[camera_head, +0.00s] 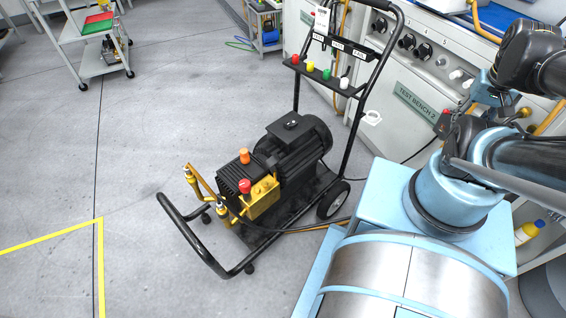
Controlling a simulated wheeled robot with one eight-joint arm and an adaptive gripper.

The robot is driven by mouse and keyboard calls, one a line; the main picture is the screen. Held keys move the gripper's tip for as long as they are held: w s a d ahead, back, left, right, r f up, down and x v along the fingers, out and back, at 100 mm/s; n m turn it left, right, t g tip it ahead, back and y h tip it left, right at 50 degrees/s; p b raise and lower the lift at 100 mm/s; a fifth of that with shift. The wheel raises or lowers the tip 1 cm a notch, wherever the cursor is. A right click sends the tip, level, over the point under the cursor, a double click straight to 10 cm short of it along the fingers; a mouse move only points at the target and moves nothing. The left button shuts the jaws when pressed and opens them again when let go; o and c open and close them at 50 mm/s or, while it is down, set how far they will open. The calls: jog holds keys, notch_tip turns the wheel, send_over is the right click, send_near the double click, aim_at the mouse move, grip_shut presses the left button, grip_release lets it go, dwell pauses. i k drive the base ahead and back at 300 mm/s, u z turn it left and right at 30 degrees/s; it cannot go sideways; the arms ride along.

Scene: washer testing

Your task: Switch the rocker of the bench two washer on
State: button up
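The washer (290,155) is a wheeled cart with a black tubular frame, a black ribbed motor and a yellow brass-coloured pump. It stands upright on the floor in front of the bench labelled TEST BENCH 2 (408,98). A small black box (291,122) sits on top of the motor; I cannot make out a rocker or its position. My arm is folded at the right, apart from the washer. I cannot clearly pick out my gripper's fingers among the dark and blue arm parts there.
Red, yellow, green and white nozzles (326,74) sit on the washer's handle rack. A hose and cable run from the washer toward the right. A grey trolley (98,65) stands at the upper left. A yellow bottle (528,232) is at the right.

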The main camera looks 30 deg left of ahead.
aim_at(291, 125)
jog(key=u, duration=1.55)
